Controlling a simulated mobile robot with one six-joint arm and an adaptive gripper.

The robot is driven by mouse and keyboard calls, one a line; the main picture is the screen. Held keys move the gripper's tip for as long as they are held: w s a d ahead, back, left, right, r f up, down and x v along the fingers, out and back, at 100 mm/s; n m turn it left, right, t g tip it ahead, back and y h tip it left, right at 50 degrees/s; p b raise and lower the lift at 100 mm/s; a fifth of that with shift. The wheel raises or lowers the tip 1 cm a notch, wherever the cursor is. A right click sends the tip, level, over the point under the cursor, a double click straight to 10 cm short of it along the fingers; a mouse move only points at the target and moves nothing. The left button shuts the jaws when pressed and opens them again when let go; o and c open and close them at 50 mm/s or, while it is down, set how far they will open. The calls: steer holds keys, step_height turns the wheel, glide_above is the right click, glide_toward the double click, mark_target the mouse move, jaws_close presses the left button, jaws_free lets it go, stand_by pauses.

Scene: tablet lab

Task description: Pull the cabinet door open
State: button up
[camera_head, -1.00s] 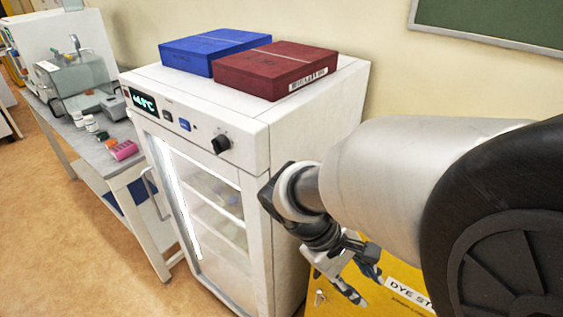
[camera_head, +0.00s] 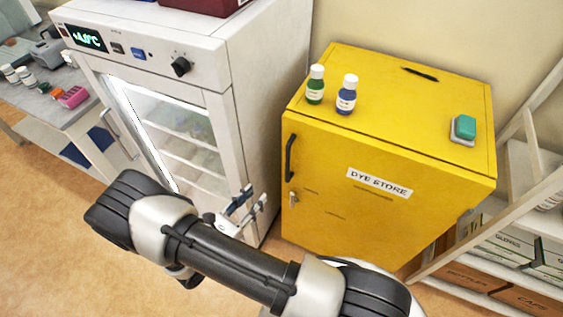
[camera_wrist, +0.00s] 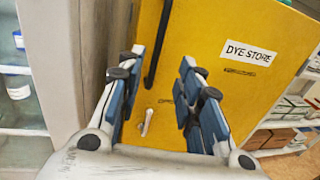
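The yellow cabinet marked "DYE STORE" (camera_head: 345,215) stands right of centre in the head view, its door shut flush. A black vertical bar handle (camera_head: 290,157) is near the door's left edge, with a small key or latch (camera_head: 293,199) below it. My gripper (camera_head: 246,203) is left of the handle, lower in the picture, in front of the white appliance's side. In the wrist view my gripper (camera_wrist: 162,65) is open and empty, its fingers spread toward the yellow door (camera_wrist: 215,95). The handle (camera_wrist: 158,42) shows between and beyond the fingertips, apart from them.
The white glass-door appliance (camera_head: 255,90) stands close on the left. Shelves with boxes (camera_head: 505,245) are at the right.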

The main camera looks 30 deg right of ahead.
mark_target(288, 161)
steer(key=b+x, duration=0.2)
steer(key=x, duration=1.5)
steer(key=shift+d, duration=0.25)
steer(key=shift+c, duration=0.4)
jaws_close()
